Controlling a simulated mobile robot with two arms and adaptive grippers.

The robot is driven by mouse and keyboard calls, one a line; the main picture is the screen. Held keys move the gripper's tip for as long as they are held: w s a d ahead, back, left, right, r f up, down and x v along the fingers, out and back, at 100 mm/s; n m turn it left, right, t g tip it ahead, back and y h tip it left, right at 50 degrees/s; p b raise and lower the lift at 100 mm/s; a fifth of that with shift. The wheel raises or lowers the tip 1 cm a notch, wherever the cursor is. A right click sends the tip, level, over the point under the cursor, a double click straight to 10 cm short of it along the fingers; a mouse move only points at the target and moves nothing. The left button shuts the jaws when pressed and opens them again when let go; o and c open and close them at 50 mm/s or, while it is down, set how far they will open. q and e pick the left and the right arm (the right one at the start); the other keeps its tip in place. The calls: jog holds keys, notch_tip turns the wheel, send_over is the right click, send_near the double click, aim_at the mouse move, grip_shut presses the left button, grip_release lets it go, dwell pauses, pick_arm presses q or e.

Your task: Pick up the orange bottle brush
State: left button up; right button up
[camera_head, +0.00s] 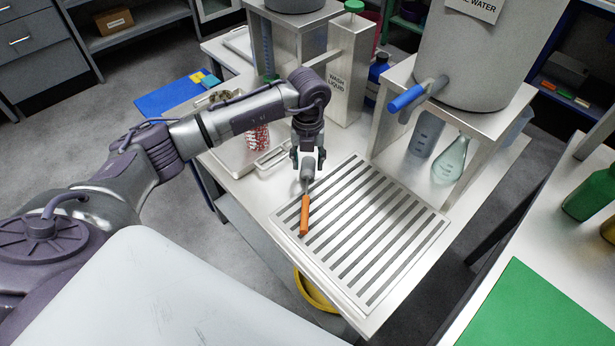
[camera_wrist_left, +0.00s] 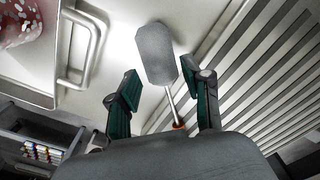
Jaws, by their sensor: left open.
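The bottle brush has an orange handle (camera_head: 304,216) and a grey head; it lies at the left edge of the slatted drain grate (camera_head: 368,230). My left gripper (camera_head: 308,165) is above the brush near its grey head, pointing down. In the left wrist view the grey brush head (camera_wrist_left: 156,54) and its thin metal shaft show between and beyond the open fingers (camera_wrist_left: 163,98). Part of the orange handle shows low between the fingers, the rest hidden by the gripper body. I cannot tell whether the fingers touch the brush. My right gripper is not in view.
A metal tray (camera_head: 235,165) with a handle and a red-and-white item stands left of the gripper. A wash liquid container (camera_head: 347,85) and a water tank on a stand (camera_head: 480,50) with a blue-handled tap are behind. A glass flask (camera_head: 450,160) stands under the tank.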

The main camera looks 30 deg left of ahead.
pick_arm(q)
notch_tip(320, 180, down, 2)
jog(key=shift+f, duration=0.2)
jog(key=c, duration=0.9)
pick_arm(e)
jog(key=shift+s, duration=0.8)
